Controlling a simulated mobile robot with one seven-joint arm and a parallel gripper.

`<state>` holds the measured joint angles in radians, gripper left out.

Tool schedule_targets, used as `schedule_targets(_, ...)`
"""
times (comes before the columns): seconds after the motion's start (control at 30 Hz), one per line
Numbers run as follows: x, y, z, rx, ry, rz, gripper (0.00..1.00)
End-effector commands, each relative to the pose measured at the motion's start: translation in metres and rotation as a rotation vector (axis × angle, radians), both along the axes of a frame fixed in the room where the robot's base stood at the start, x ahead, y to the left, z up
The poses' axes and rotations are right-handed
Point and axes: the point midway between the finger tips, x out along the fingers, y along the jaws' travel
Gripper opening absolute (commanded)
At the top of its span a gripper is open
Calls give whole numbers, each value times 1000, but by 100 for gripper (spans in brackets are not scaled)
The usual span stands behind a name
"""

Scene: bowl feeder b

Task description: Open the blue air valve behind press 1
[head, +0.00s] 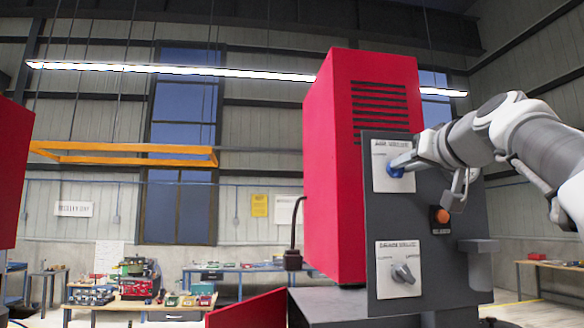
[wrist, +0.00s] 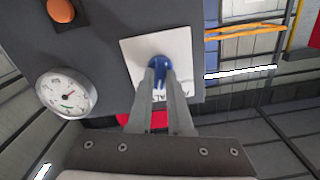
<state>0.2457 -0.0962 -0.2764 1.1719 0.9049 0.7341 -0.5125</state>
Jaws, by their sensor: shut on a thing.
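The blue air valve (head: 395,171) is a round blue knob on a white labelled plate (head: 381,184), high on the grey panel of the red press (head: 345,150). My gripper (head: 402,162) reaches it from the right and covers part of it. In the wrist view the blue valve (wrist: 159,63) sits between the tips of my gripper (wrist: 160,78), which is shut on it. The valve's pointer and most of the label are hidden or too small to read.
Below on the panel (head: 460,265) are an orange button (head: 441,216) and a grey rotary switch (head: 402,274) on a second white plate. Workbenches (head: 135,303) stand far behind.

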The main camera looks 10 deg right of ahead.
Motion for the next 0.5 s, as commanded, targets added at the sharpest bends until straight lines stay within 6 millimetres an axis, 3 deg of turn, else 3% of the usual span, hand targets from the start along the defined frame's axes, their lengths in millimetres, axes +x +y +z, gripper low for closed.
schedule_targets(0.5, -1, -1, 2, 405, 11, 0, 0)
